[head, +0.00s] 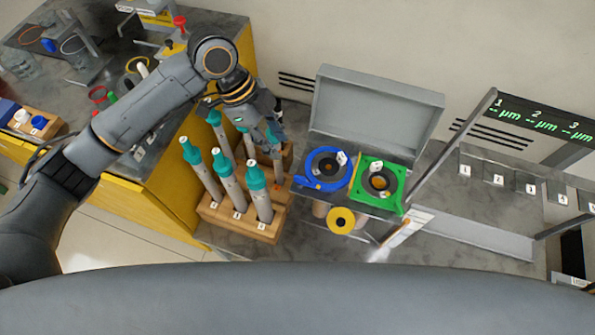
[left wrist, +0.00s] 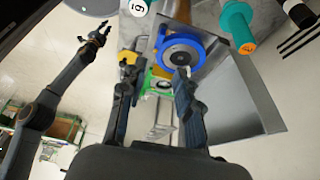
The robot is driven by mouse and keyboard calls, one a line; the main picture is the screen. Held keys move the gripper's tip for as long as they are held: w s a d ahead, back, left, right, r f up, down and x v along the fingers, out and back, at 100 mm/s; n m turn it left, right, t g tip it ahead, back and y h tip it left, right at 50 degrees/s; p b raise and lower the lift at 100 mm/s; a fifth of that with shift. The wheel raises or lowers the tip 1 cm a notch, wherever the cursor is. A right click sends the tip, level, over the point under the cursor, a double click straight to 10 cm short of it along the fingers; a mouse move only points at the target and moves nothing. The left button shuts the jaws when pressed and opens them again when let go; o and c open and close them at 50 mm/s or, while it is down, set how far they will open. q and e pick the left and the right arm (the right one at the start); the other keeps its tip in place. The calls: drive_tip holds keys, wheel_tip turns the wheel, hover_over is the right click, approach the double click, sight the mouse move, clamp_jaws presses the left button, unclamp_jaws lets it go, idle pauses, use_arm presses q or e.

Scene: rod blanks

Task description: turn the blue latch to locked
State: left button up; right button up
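The blue ring-shaped latch (head: 313,160) is on the left half of the open grey case, around a dark round opening, with a small white tag. It also shows in the left wrist view (left wrist: 196,59), just beyond my fingers. A green square latch frame (head: 397,176) sits beside it on the right. My left gripper (head: 274,134) hangs above the back of the rod rack, left of the blue latch. In the left wrist view its two fingers (left wrist: 155,72) are spread with nothing held. My right gripper (left wrist: 95,36) shows small at upper left there; its opening is unclear.
A wooden rack (head: 240,227) holds several teal-capped rods left of the case. The case's grey lid (head: 375,112) stands open behind the latches. A yellow disc (head: 341,220) is at its front. A numbered grey stand (head: 480,228) is to the right.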

sight(300, 177)
use_arm(q)
drive_tip(key=x, duration=1.3)
drive_tip(key=shift+f+p, duration=0.2)
drive_tip(key=shift+p, duration=0.15)
clamp_jaws()
